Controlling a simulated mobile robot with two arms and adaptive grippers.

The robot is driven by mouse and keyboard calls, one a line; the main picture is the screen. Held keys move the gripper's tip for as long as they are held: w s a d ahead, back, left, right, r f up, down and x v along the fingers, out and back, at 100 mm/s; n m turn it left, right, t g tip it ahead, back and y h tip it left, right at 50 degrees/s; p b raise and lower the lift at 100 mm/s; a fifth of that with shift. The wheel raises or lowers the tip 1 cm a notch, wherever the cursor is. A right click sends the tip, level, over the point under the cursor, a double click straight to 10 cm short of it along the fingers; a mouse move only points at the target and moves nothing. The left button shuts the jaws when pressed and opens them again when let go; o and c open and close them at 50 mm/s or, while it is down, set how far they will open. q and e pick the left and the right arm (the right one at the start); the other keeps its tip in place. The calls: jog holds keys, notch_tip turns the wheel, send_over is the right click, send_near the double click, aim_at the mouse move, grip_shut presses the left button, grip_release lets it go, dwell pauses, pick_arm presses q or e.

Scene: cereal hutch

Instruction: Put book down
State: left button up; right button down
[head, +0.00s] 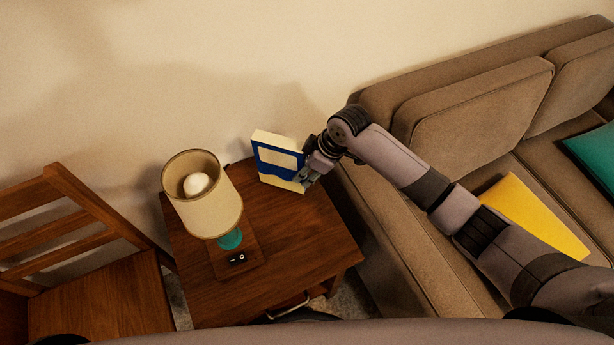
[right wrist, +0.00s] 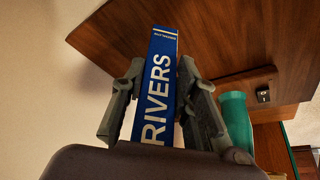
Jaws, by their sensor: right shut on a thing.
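A blue and cream book (head: 279,163) stands upright at the back of the wooden side table (head: 290,235), near the wall. My right gripper (head: 307,178) is shut on the book at its right end. In the right wrist view the blue spine (right wrist: 160,90) reads "RIVERS" and sits between the two fingers of my right gripper (right wrist: 163,105). The table (right wrist: 225,40) shows behind it there. I cannot tell whether the book's lower edge touches the table top. My left gripper is not in view.
A lamp with a beige shade (head: 203,195) and teal base stands on the table left of the book; the teal part (right wrist: 236,120) shows in the wrist view. A brown sofa (head: 390,215) is at right, a wooden chair (head: 95,270) at left. The table's front right is clear.

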jog(key=shift+f, duration=1.4)
jog(key=shift+f, duration=0.1)
jog(key=c, duration=1.2)
grip_release()
jog(key=shift+f, duration=0.1)
jog(key=shift+c, duration=0.2)
jog(key=p+v, duration=0.1)
jog(key=v, duration=1.1)
